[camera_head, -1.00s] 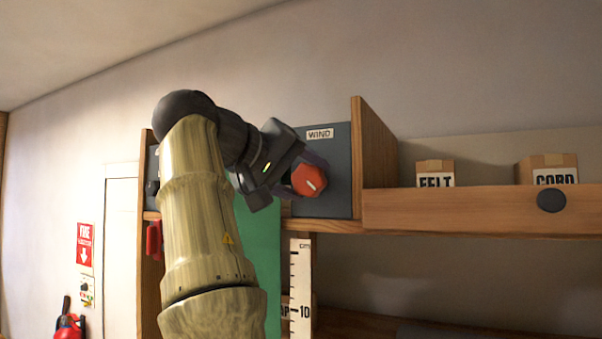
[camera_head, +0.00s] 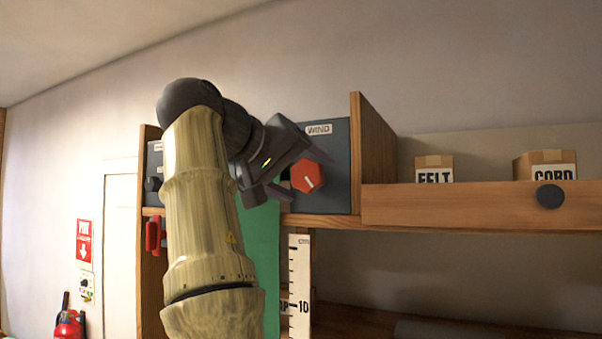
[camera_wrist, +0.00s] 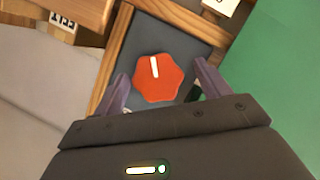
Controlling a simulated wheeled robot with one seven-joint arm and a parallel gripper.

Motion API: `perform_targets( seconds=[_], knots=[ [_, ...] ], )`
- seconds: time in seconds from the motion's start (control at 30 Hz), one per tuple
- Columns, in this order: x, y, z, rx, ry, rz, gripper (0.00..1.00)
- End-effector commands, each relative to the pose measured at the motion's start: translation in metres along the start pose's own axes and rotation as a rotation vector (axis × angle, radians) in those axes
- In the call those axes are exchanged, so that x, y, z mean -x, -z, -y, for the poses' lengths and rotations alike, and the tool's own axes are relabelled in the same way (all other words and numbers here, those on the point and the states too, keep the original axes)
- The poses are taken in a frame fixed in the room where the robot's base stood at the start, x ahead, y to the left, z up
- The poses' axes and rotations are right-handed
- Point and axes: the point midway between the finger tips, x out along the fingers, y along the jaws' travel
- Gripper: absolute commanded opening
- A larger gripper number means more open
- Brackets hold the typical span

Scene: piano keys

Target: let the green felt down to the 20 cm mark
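The orange-red knob (camera_head: 307,177) with a white pointer line sits on a dark grey panel (camera_head: 335,200) under the label WIND. My gripper (camera_head: 306,174) is at the knob with its fingers spread. In the wrist view the knob (camera_wrist: 158,78) lies between the two open fingers, with visible gaps on both sides. The green felt (camera_head: 259,265) hangs below the panel, partly hidden by my arm; its lower edge is out of view. A white ruler (camera_head: 300,275) marked with a 10 stands to the right of the felt. No 20 mark is visible.
A wooden shelf (camera_head: 450,208) runs right, with boxes labelled FELT (camera_head: 434,165) and CORD (camera_head: 545,165) behind its front board. A wooden upright (camera_head: 372,145) stands just right of the panel. A red handle (camera_head: 153,235) hangs at the left.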

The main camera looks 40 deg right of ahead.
Motion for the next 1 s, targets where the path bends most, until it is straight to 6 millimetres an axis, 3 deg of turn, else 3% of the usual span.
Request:
perform_targets(
  seconds=[0.63,1.0],
  knots=[
    [0.0010,0.0009,-0.0017,0.037,-0.017,-0.006,0.75],
    [-0.0004,-0.0015,0.0031,0.383,-0.161,-0.006,0.75]
  ],
)
